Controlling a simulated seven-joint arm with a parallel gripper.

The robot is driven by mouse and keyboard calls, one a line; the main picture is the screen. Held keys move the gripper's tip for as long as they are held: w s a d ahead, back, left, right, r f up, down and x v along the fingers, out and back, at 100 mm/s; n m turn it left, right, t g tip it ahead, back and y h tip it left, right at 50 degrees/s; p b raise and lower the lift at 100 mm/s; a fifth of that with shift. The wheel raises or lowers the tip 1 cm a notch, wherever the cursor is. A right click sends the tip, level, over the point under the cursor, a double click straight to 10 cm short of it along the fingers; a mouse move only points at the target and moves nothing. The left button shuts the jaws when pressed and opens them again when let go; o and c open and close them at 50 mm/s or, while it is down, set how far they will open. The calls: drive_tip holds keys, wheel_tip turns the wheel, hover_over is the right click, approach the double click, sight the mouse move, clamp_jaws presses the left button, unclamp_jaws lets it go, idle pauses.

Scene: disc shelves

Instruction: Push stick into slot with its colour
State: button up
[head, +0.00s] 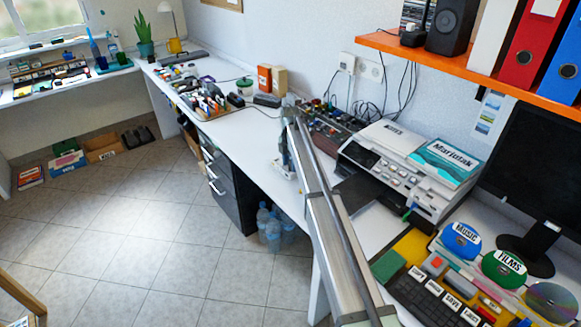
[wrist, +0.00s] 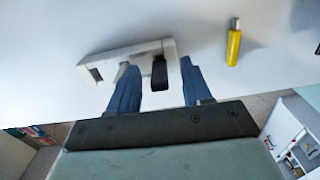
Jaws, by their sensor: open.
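A yellow stick (wrist: 233,48) with a short silver tip lies on the white desk in the wrist view, to the right of my gripper and apart from it. A white block (wrist: 105,62) stands on the desk under my gripper, with a dark opening at its left end. A black piece (wrist: 159,73) shows at the block between my fingers; I cannot tell whether it is a stick or part of the block. My gripper (wrist: 157,64) has two blue fingers, spread apart, and nothing is clearly held. In the head view my arm partly hides this spot.
In the head view a printer (head: 405,165) stands right of my arm, with labelled discs (head: 461,239) and a keyboard (head: 435,300) nearer. Trays of small items (head: 208,103) lie farther along the desk (head: 240,140). An orange shelf (head: 450,62) overhangs at right.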

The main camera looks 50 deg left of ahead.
sight(290, 160)
drive_tip(key=shift+c, duration=0.2)
clamp_jaws()
drive_tip(key=shift+r, duration=0.15)
wheel_tip(290, 160, up, 8)
drive_tip(key=shift+r, duration=0.15)
drive_tip(key=m, duration=0.4)
drive_tip(key=shift+d+m, duration=0.1)
drive_tip(key=shift+m, duration=0.2)
drive_tip(key=m, duration=1.3)
